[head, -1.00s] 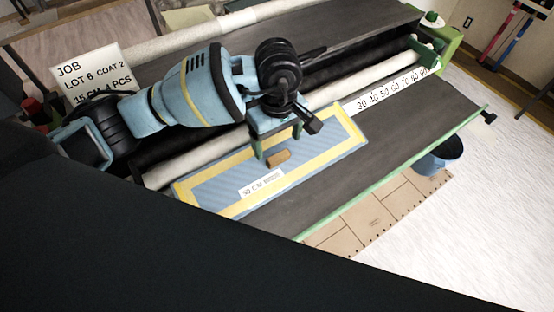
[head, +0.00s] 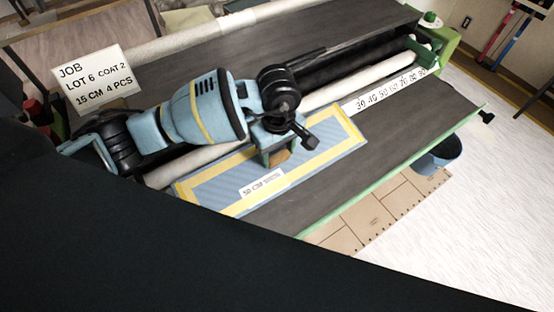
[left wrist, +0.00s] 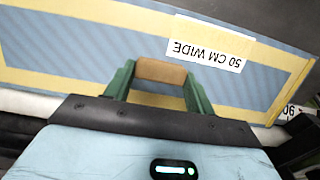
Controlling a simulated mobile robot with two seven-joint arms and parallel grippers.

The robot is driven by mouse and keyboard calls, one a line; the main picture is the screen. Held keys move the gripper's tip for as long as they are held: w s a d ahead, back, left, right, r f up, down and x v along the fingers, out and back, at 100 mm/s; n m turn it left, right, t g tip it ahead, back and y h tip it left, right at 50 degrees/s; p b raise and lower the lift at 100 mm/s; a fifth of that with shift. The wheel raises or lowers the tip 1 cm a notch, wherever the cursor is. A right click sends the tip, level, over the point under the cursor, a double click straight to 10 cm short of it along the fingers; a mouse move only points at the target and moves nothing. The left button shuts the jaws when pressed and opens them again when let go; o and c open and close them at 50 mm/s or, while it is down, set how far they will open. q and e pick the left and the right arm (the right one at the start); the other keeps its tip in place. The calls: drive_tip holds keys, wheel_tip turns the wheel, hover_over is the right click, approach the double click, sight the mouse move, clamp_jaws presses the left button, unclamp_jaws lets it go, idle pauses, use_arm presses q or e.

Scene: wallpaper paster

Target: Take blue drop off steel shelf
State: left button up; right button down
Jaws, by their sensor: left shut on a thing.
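The blue drop (head: 225,187) is a flat blue-striped panel with a yellow border and a white label reading 50 CM. It lies on a dark grey shelf-like surface (head: 330,190) with a green front edge. A tan block-like grip (head: 280,157) stands on the drop near its middle. My left gripper (head: 278,153) is low over the drop, with its green fingers shut on the tan grip. In the left wrist view the grip (left wrist: 160,71) sits between the fingertips, and the blue drop (left wrist: 90,50) spreads behind it. My right gripper is not in view.
A white roller (head: 345,84) and a ruler strip (head: 390,90) run behind the drop. A blue bucket (head: 440,152) and flat cardboard (head: 375,212) are beyond the front edge. A job sign (head: 98,80) stands at left. The surface right of the drop is clear.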

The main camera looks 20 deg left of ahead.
sight(278, 155)
use_arm(q)
drive_tip(key=shift+c, duration=0.5)
drive_tip(key=shift+r, duration=0.3)
wheel_tip(278, 155, up, 10)
drive_tip(key=shift+f, duration=0.25)
